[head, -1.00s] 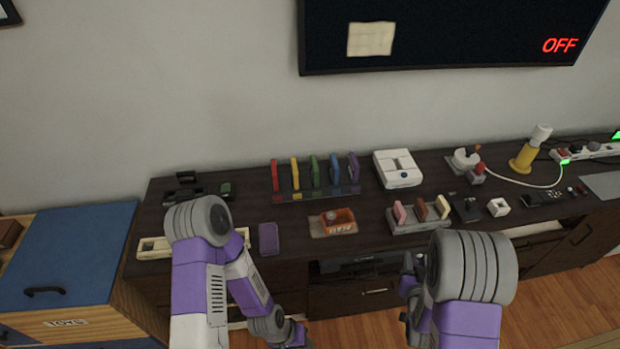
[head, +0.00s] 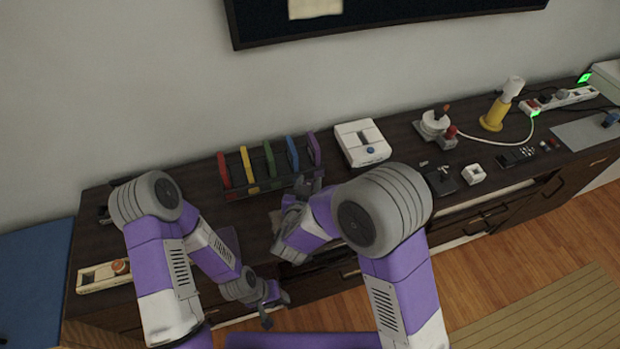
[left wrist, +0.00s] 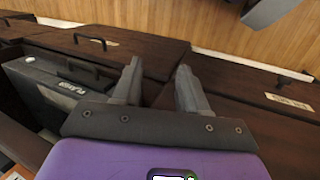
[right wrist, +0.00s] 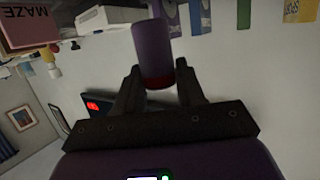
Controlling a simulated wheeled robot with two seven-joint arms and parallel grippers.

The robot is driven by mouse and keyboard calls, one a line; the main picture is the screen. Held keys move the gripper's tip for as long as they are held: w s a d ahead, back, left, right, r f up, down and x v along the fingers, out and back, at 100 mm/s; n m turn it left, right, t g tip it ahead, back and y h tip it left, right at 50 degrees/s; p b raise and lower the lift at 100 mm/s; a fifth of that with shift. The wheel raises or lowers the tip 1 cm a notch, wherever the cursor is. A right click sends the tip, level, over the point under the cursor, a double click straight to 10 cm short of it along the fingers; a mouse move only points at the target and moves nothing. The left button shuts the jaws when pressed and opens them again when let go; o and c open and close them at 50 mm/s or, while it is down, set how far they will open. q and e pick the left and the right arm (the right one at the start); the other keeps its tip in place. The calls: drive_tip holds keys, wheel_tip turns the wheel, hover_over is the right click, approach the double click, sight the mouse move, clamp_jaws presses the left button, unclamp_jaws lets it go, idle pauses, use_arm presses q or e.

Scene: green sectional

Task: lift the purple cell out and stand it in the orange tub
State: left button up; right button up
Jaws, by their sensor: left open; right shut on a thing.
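The purple cell (right wrist: 152,48) is a purple cylinder with a dark red end. In the right wrist view it sits between the fingertips of my right gripper (right wrist: 160,78), which is shut on it. In the head view my right gripper (head: 308,186) is just in front of the coloured cartridges, and I cannot make out the cell there. The orange tub is hidden behind my right arm in the head view. My left gripper (head: 272,303) is open and empty, low in front of the cabinet; its fingers (left wrist: 158,88) show apart in the left wrist view.
A rack of coloured cartridges (head: 268,160) and a white console (head: 361,143) stand at the back of the dark cabinet. A joystick (head: 435,123) and yellow lamp (head: 493,115) are further right.

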drive_tip(key=shift+s+f+b, duration=0.15)
drive_tip(key=shift+f+b, duration=3.15)
drive_tip(key=shift+f, duration=0.7)
drive_tip(key=o, duration=1.2)
drive_tip(key=p+v, duration=0.2)
drive_tip(key=v, duration=0.5)
drive_tip(key=shift+s, duration=0.2)
drive_tip(key=shift+r, duration=0.1)
